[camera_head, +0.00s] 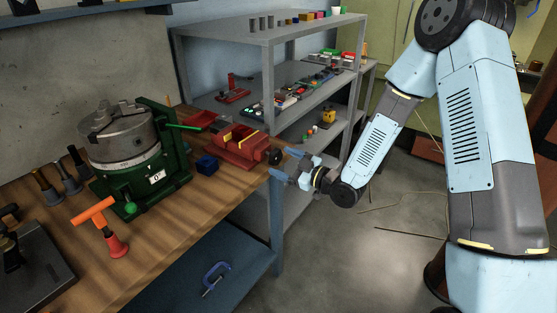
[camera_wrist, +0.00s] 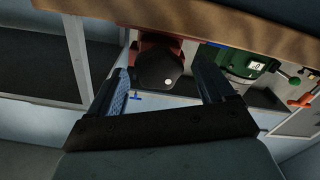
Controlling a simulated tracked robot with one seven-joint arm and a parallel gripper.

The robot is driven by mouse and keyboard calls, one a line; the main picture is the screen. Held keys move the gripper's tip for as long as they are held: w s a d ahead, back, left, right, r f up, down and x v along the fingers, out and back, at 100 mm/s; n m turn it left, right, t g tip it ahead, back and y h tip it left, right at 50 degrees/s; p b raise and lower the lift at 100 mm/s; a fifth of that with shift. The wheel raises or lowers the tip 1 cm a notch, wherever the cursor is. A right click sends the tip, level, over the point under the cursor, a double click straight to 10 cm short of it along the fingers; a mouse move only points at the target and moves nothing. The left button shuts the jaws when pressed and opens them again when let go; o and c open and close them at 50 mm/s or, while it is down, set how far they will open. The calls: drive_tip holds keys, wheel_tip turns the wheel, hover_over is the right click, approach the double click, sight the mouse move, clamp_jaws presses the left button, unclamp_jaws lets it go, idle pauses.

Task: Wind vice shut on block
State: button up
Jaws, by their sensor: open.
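The red vice (camera_head: 238,150) sits at the right end of the wooden bench, with yellow strips along its jaws. Whether a block sits between its jaws is too small to tell. A dark blue block (camera_head: 207,165) stands on the bench just left of the vice. The vice's black knob (camera_head: 275,156) sticks out toward the bench's right edge. My gripper (camera_head: 281,165) is open just beyond that edge, facing the knob. In the wrist view my gripper's fingers (camera_wrist: 164,68) stand apart, with the black knob (camera_wrist: 160,70) showing between them and the red vice (camera_wrist: 150,42) behind it.
A green rotary table (camera_head: 140,172) with a grey chuck stands left of the vice. An orange-handled tool (camera_head: 117,243) stands near the bench's front. Grey shelves (camera_head: 266,42) rise behind. A blue clamp (camera_head: 215,277) lies on the lower shelf. The floor right of the bench is mostly clear.

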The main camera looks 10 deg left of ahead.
sight(278, 160)
drive_tip(key=shift+x, duration=1.75)
drive_tip(key=shift+s, duration=0.1)
drive_tip(key=c, duration=0.9)
drive_tip(key=shift+d, duration=0.4)
drive_tip(key=shift+c, duration=0.3)
drive_tip(key=shift+a, duration=0.5)
drive_tip(key=shift+s+a+m, duration=0.1)
drive_tip(key=shift+m, duration=0.3)
